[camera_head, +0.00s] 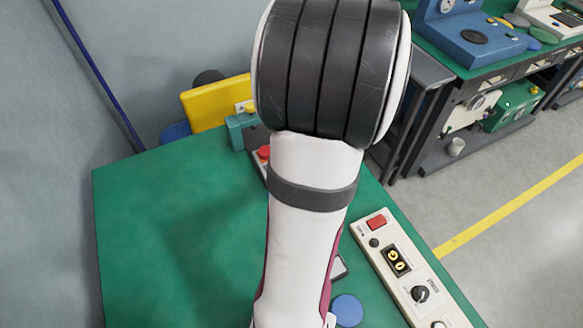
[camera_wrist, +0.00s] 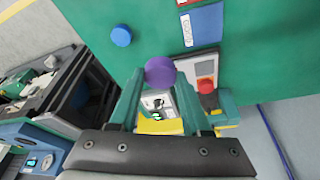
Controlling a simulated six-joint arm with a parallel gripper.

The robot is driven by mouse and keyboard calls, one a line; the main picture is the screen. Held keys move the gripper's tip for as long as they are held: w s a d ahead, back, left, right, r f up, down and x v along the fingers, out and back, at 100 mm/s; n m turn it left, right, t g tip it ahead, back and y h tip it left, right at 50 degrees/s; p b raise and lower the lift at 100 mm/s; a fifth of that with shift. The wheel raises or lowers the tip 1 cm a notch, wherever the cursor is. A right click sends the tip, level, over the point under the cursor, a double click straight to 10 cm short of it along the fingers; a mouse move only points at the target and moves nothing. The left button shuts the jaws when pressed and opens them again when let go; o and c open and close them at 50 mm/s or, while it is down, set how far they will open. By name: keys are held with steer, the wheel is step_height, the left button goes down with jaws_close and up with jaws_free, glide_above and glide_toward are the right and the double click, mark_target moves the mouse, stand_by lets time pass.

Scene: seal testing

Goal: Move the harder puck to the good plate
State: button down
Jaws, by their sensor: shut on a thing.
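A purple puck (camera_wrist: 160,72) sits between the fingertips of my gripper (camera_wrist: 160,84), which is shut on it. The green table top shows beyond the puck; how high it is held is hard to tell. A blue puck (camera_wrist: 121,36) lies on the table to the left in the wrist view; it also shows near the bottom of the head view (camera_head: 346,310). A blue plate (camera_wrist: 207,24) with a white label, apparently reading GOOD upside down, lies at the upper right of the wrist view. In the head view my arm hides the gripper and the purple puck.
A grey device with a red button (camera_wrist: 205,85) stands right of my gripper in the wrist view. A control panel (camera_head: 412,275) with a lit display lines the table's right edge. The left part of the green table (camera_head: 180,235) is clear.

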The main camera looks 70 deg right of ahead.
steer(key=s+a+f, duration=0.2)
steer(key=s+a, duration=0.1)
steer(key=a, duration=0.3)
steer(key=w+f, duration=0.2)
steer(key=w, duration=0.1)
steer(key=w+d+f, duration=0.1)
steer(key=w+f, duration=0.1)
steer(key=w, duration=0.2)
steer(key=w+f, duration=0.2)
steer(key=w, duration=0.1)
steer(key=shift+w+d+f, duration=0.1)
steer(key=shift+w+d, duration=0.15)
steer(key=shift+d, duration=0.15)
step_height(320, 180, down, 4)
steer(key=shift+w+f, duration=0.1)
steer(key=shift+f, duration=0.1)
steer(key=shift+c, duration=1.8)
jaws_free()
steer(key=v, duration=1.2)
